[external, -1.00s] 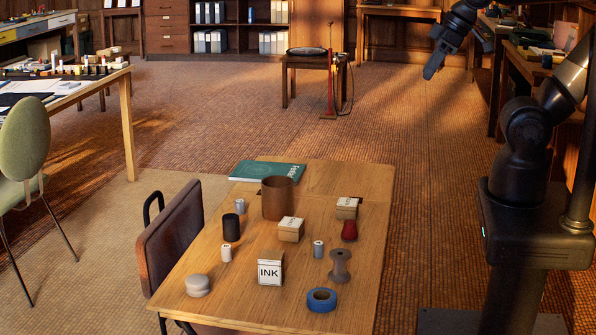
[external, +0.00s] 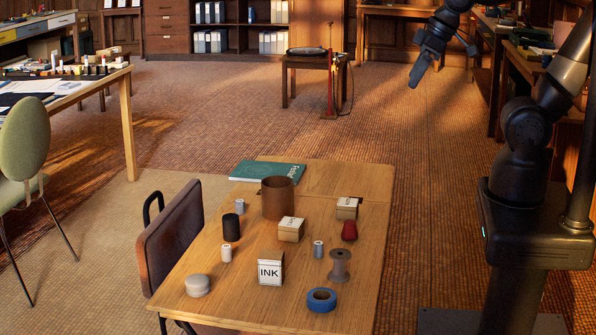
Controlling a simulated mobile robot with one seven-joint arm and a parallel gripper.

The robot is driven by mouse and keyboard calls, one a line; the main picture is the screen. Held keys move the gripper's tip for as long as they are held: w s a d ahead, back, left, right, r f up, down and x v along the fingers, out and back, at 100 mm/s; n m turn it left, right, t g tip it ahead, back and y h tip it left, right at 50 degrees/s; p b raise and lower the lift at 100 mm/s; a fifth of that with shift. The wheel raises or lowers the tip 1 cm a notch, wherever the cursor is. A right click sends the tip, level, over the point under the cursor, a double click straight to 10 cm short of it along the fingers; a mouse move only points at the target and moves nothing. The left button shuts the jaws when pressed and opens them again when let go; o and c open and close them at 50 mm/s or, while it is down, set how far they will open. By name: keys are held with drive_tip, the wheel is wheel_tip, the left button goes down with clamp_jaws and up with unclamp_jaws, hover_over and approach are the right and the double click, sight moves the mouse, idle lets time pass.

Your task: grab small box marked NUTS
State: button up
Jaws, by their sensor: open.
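Two small tan boxes with white labelled lids stand on the wooden table (external: 343,290): a middle box (external: 290,232) and a right rear box (external: 346,213). Their lettering is too small to read, so I cannot tell which is marked NUTS. A third box (external: 270,271), near the front, has a white face reading INK. My gripper (external: 413,82) is open and empty, high up beyond the table's far right corner, well away from all the boxes.
Near the boxes stand a brown cup (external: 277,199), a black cylinder (external: 231,228), a red piece (external: 349,231), a grey spool (external: 340,266), blue tape (external: 321,300) and small grey cylinders. A green book (external: 267,172) lies behind. A chair (external: 170,240) stands left.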

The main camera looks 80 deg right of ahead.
drive_tip(key=w+d+f+g, duration=0.2)
drive_tip(key=w+d+f, duration=0.1)
drive_tip(key=w+f, duration=0.75)
drive_tip(key=g, duration=0.1)
hover_over(348, 202)
drive_tip(key=shift+d+f, duration=0.1)
drive_tip(key=shift+f, duration=10.25)
drive_tip(key=shift+g, duration=0.3)
wheel_tip(348, 202, down, 4)
drive_tip(key=shift+s+f, duration=0.1)
drive_tip(key=shift+f, duration=0.5)
drive_tip(key=c, duration=1.1)
